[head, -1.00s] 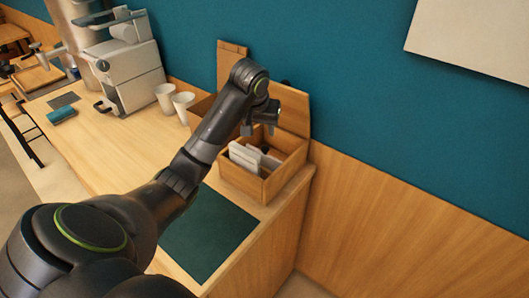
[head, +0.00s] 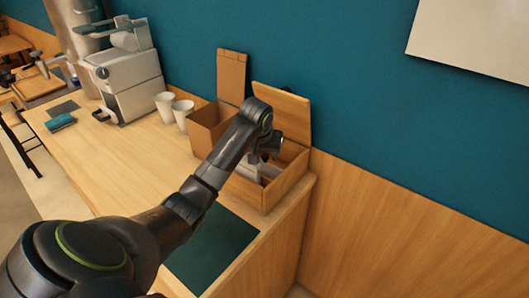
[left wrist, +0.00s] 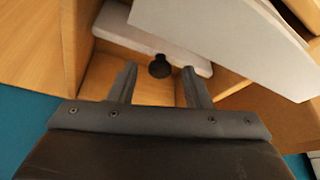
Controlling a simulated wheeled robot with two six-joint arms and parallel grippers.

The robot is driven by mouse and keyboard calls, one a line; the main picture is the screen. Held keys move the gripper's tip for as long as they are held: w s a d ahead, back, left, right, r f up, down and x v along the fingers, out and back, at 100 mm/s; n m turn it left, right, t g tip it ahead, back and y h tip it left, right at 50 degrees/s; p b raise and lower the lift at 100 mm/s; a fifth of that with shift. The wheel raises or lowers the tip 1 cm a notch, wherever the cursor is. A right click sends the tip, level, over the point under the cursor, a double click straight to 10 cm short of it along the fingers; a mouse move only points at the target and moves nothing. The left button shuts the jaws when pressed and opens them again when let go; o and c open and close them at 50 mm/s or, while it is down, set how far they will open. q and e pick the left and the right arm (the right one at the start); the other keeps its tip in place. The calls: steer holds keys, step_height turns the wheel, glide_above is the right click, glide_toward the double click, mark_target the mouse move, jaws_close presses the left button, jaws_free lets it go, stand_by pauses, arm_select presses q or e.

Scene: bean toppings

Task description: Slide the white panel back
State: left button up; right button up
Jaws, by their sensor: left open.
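The open wooden box (head: 262,197) at the back right of the counter holds white pieces, largely hidden by my left arm in the head view. In the left wrist view, a white panel (left wrist: 115,25) lies across the box, with a dark round knob (left wrist: 160,67) at its edge. A larger pale flat piece (left wrist: 225,40) overlaps it nearer the camera. I cannot tell for sure which one is the task's panel. My left gripper (head: 264,157) is down at the box. Its open fingers (left wrist: 158,76) are on either side of the knob in the picture, apart from it.
The box's raised lid (head: 284,108) stands against the teal wall. A second open wooden box (head: 205,130) is to its left, with two white cups (head: 181,113) beside it. A coffee machine (head: 128,75) is farther left. A dark green mat (head: 213,250) lies in front.

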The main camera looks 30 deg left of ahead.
arm_select(q)
jaws_close()
steer(key=shift+w+d, duration=0.2)
steer(key=shift+w, duration=2.05)
jaws_free()
